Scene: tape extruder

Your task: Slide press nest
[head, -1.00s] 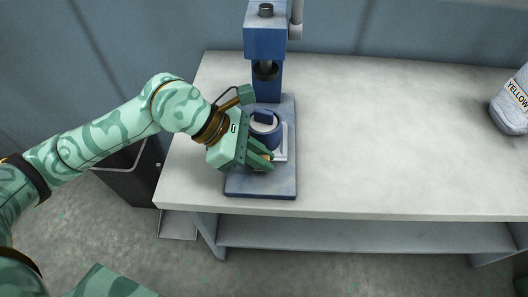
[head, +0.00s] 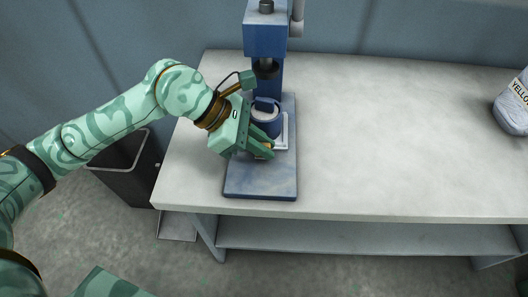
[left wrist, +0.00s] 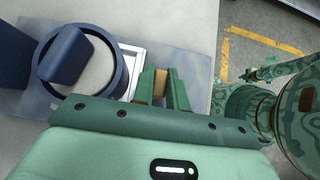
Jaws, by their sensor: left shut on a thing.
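The press (head: 265,42) is blue and stands at the back of the bench, its ram (head: 266,70) raised above a blue base plate (head: 258,185). On the plate sits the nest, a round dark blue cup (head: 266,124) with a pale inside and a blue block across its top, beside a light metal frame (head: 285,132). The cup (left wrist: 117,80) also shows in the left wrist view. My left gripper (head: 266,149) is at the front of the nest, shut on a part of it largely hidden by the fingers; a tan piece shows between them (left wrist: 160,84). My right gripper is out of view.
A dark bin (head: 125,170) stands on the floor left of the bench.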

